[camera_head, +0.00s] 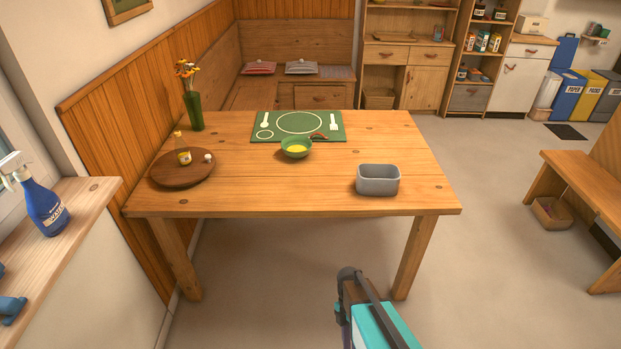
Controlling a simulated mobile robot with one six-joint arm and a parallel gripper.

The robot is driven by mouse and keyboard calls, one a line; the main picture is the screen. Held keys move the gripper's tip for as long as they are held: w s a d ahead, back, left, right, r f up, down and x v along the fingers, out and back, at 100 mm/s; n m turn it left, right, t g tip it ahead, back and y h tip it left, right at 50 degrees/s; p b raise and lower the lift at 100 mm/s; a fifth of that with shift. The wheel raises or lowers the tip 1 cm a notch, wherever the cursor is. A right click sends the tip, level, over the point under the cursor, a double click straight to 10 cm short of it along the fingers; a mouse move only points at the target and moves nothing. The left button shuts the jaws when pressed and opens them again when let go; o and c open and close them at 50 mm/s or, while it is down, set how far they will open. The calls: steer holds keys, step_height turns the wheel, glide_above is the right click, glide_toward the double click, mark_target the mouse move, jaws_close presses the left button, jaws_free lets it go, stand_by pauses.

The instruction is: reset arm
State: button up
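A part of my arm shows at the bottom of the head view, right of centre, with a dark grey rounded end and a teal block. It stands in front of the wooden table (300,200), below its front edge and near its front right leg. No fingertips can be made out, so I cannot tell whether my gripper is open or shut or holds anything.
On the table are a grey bin (378,181), a green bowl (297,148) with yellow contents, a green placemat (265,117), a vase (194,108) and a round board (160,172) with a small bottle. A bench (585,180) stands right. The floor between is clear.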

steer(key=s+d+f+m, duration=0.1)
steer(key=s+d+m, duration=0.1)
steer(key=s+m, duration=0.5)
steer(key=s+d+f+m+t, duration=0.1)
steer(key=s+m, duration=0.6)
steer(key=m, duration=0.9)
steer(key=shift+d+f+y, duration=0.15)
steer(key=shift+d+y, duration=0.25)
steer(key=shift+s, duration=0.1)
